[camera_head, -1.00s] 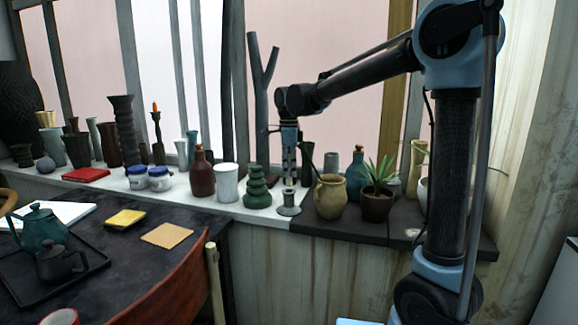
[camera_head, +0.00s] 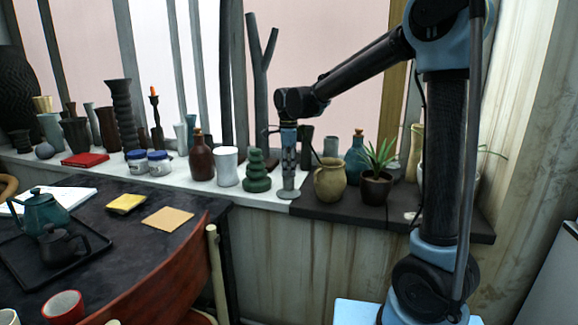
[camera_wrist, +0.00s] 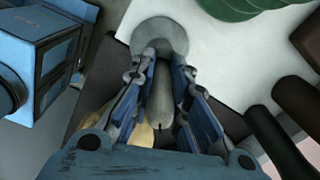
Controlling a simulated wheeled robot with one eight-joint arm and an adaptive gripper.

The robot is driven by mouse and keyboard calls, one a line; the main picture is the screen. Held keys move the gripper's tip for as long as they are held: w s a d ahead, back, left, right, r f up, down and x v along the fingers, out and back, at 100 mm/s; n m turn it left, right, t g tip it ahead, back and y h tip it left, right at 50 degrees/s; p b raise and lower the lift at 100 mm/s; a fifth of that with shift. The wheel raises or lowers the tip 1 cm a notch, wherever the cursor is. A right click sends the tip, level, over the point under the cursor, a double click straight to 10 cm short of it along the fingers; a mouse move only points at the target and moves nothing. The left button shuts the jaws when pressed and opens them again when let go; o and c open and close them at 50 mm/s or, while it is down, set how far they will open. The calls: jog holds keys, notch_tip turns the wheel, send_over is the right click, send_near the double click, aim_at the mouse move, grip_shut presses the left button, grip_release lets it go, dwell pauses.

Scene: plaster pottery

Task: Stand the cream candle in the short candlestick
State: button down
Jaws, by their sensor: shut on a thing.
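My gripper (camera_head: 289,178) is low over the short candlestick, pointing straight down at the front edge of the white sill. In the wrist view my gripper (camera_wrist: 164,62) is shut on the cream candle (camera_wrist: 160,98), a pale, greyish cylinder with its dark wick end towards the camera. The short grey candlestick shows its round base beyond the fingertips in the wrist view (camera_wrist: 161,32) and under the gripper in the head view (camera_head: 288,195). Its upper part is hidden by the fingers. I cannot tell whether the candle's lower end is inside the socket.
A green stacked vase (camera_head: 257,172) stands close to the left of my gripper. A tan jug (camera_head: 329,180) and a potted plant (camera_head: 377,187) stand to the right on a dark board.

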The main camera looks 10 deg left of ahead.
jog(key=shift+s+d+f, duration=0.15)
jog(key=shift+s+f, duration=0.1)
jog(key=shift+f, duration=0.05)
jog(key=c, duration=1.5)
grip_release()
jog(key=shift+w+f, duration=0.25)
jog(key=shift+w, duration=0.1)
jog(key=shift+s+r, duration=0.1)
jog(key=shift+r, duration=0.05)
jog(key=shift+r, duration=0.1)
notch_tip(320, 180, up, 12)
jog(key=shift+f, duration=0.1)
